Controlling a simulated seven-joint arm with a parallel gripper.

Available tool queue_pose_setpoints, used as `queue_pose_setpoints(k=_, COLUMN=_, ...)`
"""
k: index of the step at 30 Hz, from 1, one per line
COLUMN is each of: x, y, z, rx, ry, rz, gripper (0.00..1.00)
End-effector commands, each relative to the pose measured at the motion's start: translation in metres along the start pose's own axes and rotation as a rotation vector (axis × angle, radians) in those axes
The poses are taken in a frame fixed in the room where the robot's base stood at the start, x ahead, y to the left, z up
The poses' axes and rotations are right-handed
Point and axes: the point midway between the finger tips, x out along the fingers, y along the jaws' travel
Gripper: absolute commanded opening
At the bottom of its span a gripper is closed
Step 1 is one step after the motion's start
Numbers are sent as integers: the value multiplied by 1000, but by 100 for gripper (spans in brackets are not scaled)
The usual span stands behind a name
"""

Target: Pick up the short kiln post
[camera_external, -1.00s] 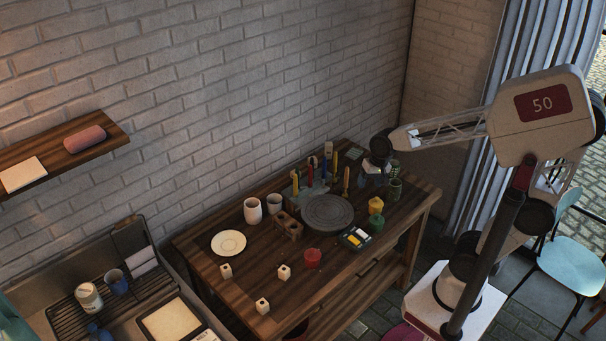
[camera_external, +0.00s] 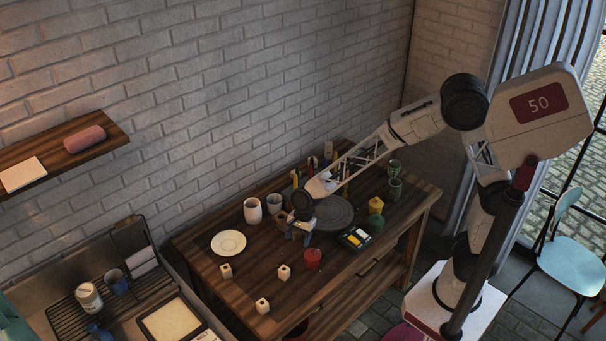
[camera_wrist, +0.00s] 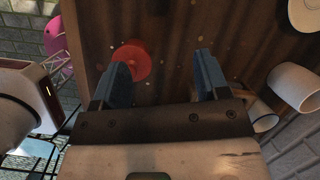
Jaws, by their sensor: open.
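Three small pale blocks that look like kiln posts stand on the wooden table's near left part in the external view: one by the plate (camera_external: 226,271), one further right (camera_external: 284,272), one nearest the front edge (camera_external: 262,306). I cannot tell for certain which is the short one. My gripper (camera_external: 299,234) is over the table's middle, to the right of and behind the posts, pointing down. In the wrist view my gripper (camera_wrist: 163,66) has its blue fingers wide apart with nothing between them but table top. No post is clear in the wrist view.
A cream plate (camera_external: 229,243), white cup (camera_external: 253,211), grey turntable (camera_external: 330,215) and paint set (camera_external: 355,238) stand around. The table's front left is mostly free.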

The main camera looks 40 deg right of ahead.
Motion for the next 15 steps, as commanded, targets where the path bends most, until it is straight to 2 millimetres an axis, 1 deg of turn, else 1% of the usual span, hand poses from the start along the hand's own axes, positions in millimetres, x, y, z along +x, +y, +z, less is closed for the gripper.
queue_pose_setpoints(k=1, x=16, y=-3, z=11, rx=31, ry=-4, rz=10, gripper=68)
queue_pose_setpoints(k=3, x=34, y=-7, z=22, rx=78, ry=-8, rz=19, gripper=68)
queue_pose_setpoints(k=6, x=54, y=-10, z=35, rx=130, ry=-13, rz=26, gripper=68)
queue_pose_setpoints(k=10, x=68, y=-12, z=44, rx=171, ry=-15, rz=33, gripper=68)
queue_pose_setpoints(k=15, x=73, y=-13, z=48, rx=186, ry=-16, rz=35, gripper=68)
